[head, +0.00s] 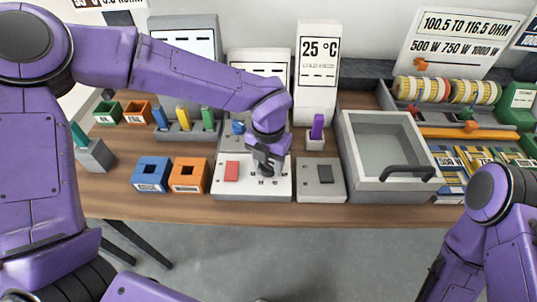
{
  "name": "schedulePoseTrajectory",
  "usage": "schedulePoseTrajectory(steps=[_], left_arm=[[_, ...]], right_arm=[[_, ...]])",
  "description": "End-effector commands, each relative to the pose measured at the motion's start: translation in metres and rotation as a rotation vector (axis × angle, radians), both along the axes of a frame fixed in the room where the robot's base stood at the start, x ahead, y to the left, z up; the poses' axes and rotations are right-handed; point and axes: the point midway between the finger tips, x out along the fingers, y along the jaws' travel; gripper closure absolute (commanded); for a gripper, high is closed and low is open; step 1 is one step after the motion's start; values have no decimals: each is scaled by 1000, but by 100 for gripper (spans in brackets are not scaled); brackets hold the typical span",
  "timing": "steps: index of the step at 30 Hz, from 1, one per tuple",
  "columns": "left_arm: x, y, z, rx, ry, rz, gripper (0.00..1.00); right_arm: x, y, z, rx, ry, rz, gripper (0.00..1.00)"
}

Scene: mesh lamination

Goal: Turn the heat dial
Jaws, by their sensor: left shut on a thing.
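My left gripper (266,168) reaches down onto the right part of this panel, right of the red block. It is shut on a small dark dial, which the fingers mostly hide, so I cannot read its setting. A display (319,65) behind the panel reads 25 °C. My right arm (487,235) shows at the lower right; its gripper is not in view.
A grey box with a dark switch (325,174) stands close right of the panel. Blue (152,173) and orange (190,174) blocks stand left. A grey tray with a handle (385,140) is further right. A blue knob (238,127) is behind the panel.

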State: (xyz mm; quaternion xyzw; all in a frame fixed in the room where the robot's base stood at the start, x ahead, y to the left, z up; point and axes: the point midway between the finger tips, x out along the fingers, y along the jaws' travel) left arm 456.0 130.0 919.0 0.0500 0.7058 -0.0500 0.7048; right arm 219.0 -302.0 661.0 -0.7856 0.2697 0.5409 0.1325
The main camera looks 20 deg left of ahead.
Motion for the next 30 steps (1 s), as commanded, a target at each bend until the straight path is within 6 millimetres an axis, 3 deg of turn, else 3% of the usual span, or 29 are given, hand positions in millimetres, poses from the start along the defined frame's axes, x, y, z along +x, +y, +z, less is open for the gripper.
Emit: schedulePoseTrajectory(steps=[1, 12, 30], left_arm=[[0, 0, 7, -3, 1, -39, 83], [1, 0, 6, -2, -2, -314, 83], [2, 0, 2, -1, -5, -451, 83]], right_arm=[[0, 0, 13, 0, 0, 0, 100], [0, 0, 47, 0, 0, 0, 100], [0, 0, 62, 0, 0, 0, 100]])
